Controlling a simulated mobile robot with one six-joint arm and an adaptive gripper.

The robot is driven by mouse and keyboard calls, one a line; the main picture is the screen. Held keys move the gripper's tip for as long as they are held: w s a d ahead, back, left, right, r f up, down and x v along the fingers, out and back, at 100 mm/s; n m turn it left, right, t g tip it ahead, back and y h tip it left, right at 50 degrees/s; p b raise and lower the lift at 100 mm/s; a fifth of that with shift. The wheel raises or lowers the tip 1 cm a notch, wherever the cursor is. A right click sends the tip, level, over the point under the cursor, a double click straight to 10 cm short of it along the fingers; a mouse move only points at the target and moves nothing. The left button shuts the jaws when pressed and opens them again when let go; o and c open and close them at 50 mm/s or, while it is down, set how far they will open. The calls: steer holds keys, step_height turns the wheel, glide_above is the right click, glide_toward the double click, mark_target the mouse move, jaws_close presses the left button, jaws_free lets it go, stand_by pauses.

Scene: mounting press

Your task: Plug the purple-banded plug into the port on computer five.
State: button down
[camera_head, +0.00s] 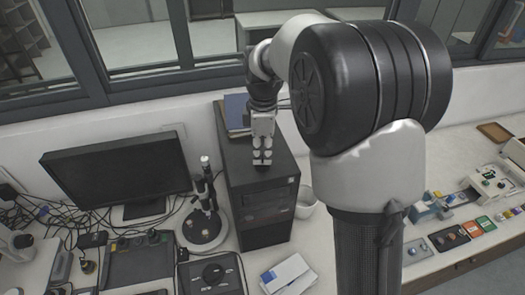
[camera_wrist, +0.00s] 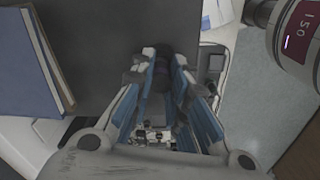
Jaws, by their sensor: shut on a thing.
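My gripper (camera_head: 262,160) points down just over the top of a black computer tower (camera_head: 265,203), near its front. In the wrist view, the two blue-lined fingers (camera_wrist: 168,80) are shut on a small dark object (camera_wrist: 163,78), mostly hidden between them. No purple band can be made out on it, so I cannot tell from the picture whether it is the plug. The tower's dark top also shows in the wrist view (camera_wrist: 105,40). I cannot make out the port or a number on the tower.
Blue books (camera_head: 236,114) lie on the tower's rear top. A monitor (camera_head: 120,172) and a microscope (camera_head: 205,222) stand to the left, among many loose cables. A white cup (camera_head: 305,205) stands at the tower's right.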

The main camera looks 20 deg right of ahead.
steer(key=shift+f, duration=0.2)
steer(key=c, duration=1.5)
jaws_free()
steer(key=shift+o, duration=0.7)
steer(key=o, duration=0.4)
steer(key=shift+o, duration=0.2)
step_height(320, 180, up, 8)
steer(key=p, duration=0.6)
steer(key=shift+f, duration=0.15)
steer(key=shift+f, duration=0.1)
